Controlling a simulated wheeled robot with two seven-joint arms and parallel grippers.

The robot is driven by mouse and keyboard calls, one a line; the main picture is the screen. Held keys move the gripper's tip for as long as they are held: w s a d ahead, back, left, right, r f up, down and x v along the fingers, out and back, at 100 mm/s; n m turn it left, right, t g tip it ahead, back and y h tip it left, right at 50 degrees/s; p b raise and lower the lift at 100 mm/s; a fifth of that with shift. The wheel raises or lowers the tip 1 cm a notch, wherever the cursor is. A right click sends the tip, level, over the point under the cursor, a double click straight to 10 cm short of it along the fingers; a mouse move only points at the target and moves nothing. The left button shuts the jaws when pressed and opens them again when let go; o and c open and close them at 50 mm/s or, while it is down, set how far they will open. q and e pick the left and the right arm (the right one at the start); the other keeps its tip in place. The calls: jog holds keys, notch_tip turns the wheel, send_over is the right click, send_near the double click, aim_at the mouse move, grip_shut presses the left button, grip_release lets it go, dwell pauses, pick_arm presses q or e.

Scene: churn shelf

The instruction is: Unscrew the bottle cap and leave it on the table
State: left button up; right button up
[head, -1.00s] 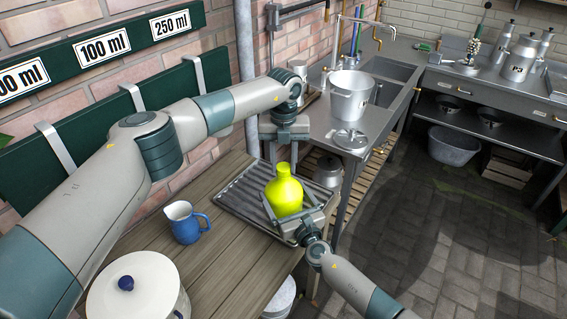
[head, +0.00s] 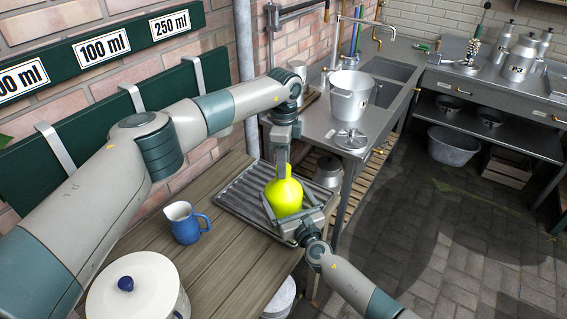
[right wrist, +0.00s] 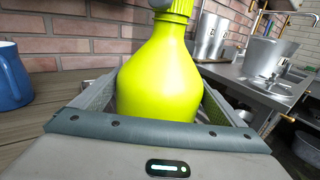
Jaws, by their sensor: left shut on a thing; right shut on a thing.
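The yellow-green bottle (head: 284,199) stands upright on the grey ribbed tray (head: 235,189); it fills the middle of the right wrist view (right wrist: 160,80). My right gripper (head: 290,208) is shut on the bottle's body, one finger on each side. My left gripper (head: 283,166) comes down from above and is shut on the bottle cap at the neck. The cap (right wrist: 179,7) shows as a ribbed yellow-green piece at the top edge of the right wrist view, partly cut off. In the head view the left fingers hide it.
A blue jug (head: 184,223) stands on the wooden table (head: 228,255) left of the tray. A white lidded pot (head: 140,285) is at the front left. The table between jug and tray is clear. A metal sink bench with a pot (head: 350,98) stands behind right.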

pick_arm(q)
jog(key=shift+r, duration=0.5)
dwell(0.7)
jog(key=shift+r, duration=0.4)
jog(key=shift+r, duration=0.25)
jog(key=shift+r, duration=1.95)
pick_arm(e)
jog(key=o, duration=1.8)
pick_arm(q)
jog(key=shift+r+p, duration=0.35)
pick_arm(e)
jog(key=v, duration=1.2)
